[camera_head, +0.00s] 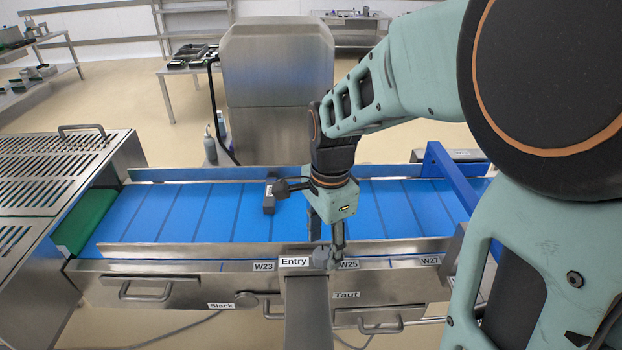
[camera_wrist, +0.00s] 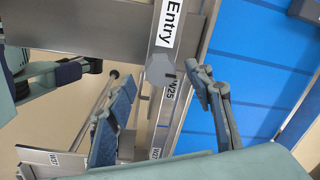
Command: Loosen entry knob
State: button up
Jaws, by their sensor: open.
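The entry knob (camera_head: 322,257) is a small grey faceted knob on the steel front rail, beside the "Entry" label (camera_head: 295,262). The knob also shows in the wrist view (camera_wrist: 160,70), next to the "Entry" label there. My gripper (camera_head: 327,236) points down at the rail just by the knob. In the wrist view my gripper (camera_wrist: 161,76) has its two fingers apart, with the knob appearing between the fingertips. Nothing is held. I cannot tell whether either finger touches the knob. In the head view a finger partly covers the knob's upper side.
A blue conveyor belt (camera_head: 220,210) runs behind the rail. A dark block (camera_head: 269,199) stands at the belt beside my wrist. A blue frame (camera_head: 452,180) rises on the right. Another knob (camera_head: 246,299) sits near the "Slack" label. Drawer handles (camera_head: 152,291) project from the front.

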jog(key=shift+f, duration=1.15)
jog(key=shift+w, duration=0.1)
jog(key=c, duration=1.2)
jog(key=shift+o, duration=0.2)
